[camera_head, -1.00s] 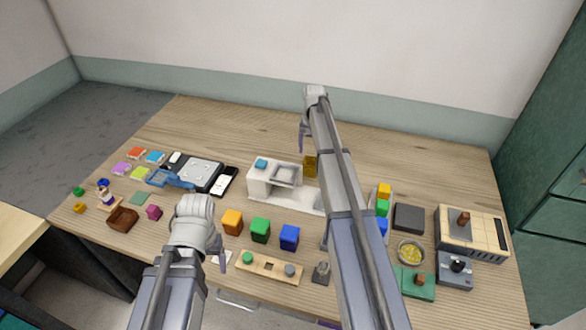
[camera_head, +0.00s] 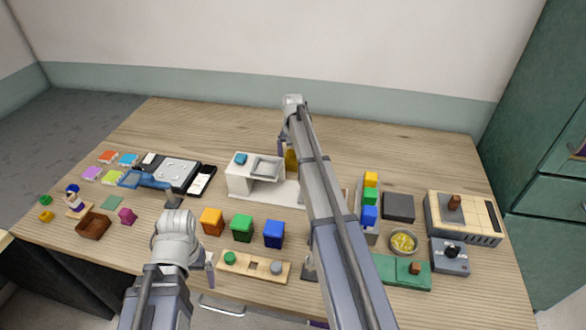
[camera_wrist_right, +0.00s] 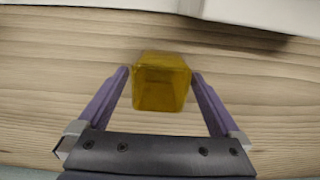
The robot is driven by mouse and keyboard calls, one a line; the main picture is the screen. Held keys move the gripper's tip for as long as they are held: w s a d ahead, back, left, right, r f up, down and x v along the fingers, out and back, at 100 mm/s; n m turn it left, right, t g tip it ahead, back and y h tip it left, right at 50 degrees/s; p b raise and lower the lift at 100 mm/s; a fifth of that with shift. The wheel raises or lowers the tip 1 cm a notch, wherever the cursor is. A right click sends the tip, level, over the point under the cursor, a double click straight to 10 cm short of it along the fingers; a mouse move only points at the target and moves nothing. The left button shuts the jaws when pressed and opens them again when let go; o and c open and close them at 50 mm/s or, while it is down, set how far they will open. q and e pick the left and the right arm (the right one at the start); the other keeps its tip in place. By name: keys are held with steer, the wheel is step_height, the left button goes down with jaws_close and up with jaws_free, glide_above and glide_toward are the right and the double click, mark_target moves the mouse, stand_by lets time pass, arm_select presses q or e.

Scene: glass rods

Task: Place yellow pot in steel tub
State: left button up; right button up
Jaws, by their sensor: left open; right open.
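The yellow pot (camera_head: 291,160) stands on the table beside the right end of the white sink unit, partly hidden by my right arm. In the right wrist view the yellow pot (camera_wrist_right: 161,85) lies between the two purple fingers of my right gripper (camera_wrist_right: 160,74), which is open around it with small gaps showing. My right gripper (camera_head: 282,146) is only partly visible in the head view. The steel tub (camera_head: 265,168) is the grey basin set in the top of the white unit, left of the pot. My left gripper (camera_head: 209,272) is open near the table's front edge, mostly hidden by its wrist.
The white sink unit (camera_head: 240,182) carries a blue block (camera_head: 240,158). Orange, green and blue cubes (camera_head: 242,228) stand in front of it. Stacked blocks (camera_head: 369,196), a dark grey box (camera_head: 398,207) and a yellow-filled bowl (camera_head: 404,241) stand right. The table's back is clear.

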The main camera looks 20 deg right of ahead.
steer(key=shift+f, duration=0.1)
steer(key=c, duration=1.5)
